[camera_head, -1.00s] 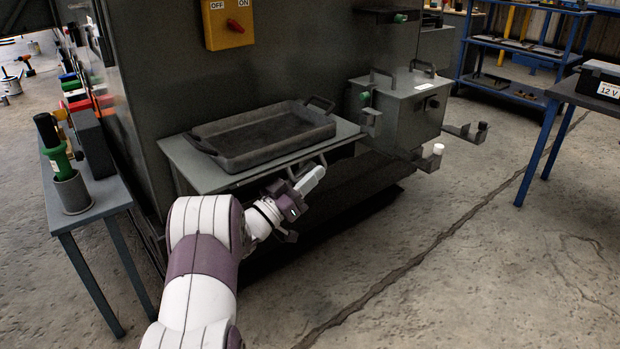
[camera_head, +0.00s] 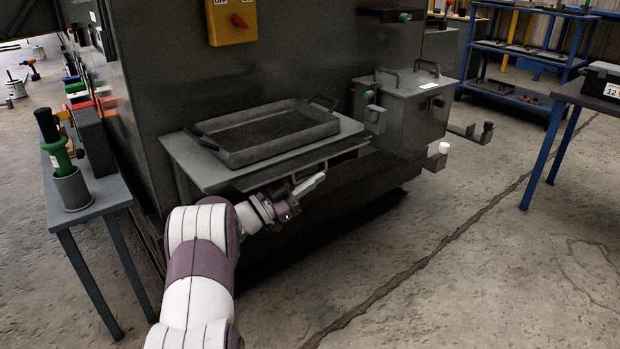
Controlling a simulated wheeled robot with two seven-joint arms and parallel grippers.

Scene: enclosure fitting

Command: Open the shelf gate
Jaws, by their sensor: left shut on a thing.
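A grey shelf (camera_head: 186,160) juts from the dark cabinet and carries a shallow dark metal tray (camera_head: 265,153). A thin grey gate (camera_head: 325,158) runs along the shelf's front edge, just below its top. My left arm comes in from the bottom left. My left gripper (camera_head: 306,186) is at the gate's lower front side, shut on the gate; its grip point is partly hidden by the gripper itself. My right gripper is out of view.
A grey box with handles (camera_head: 405,100) is mounted right of the shelf, with brackets (camera_head: 440,157) projecting beside it. A narrow side table (camera_head: 110,196) holds a green-handled tool (camera_head: 56,150) in a cup at the left. The floor in front is clear.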

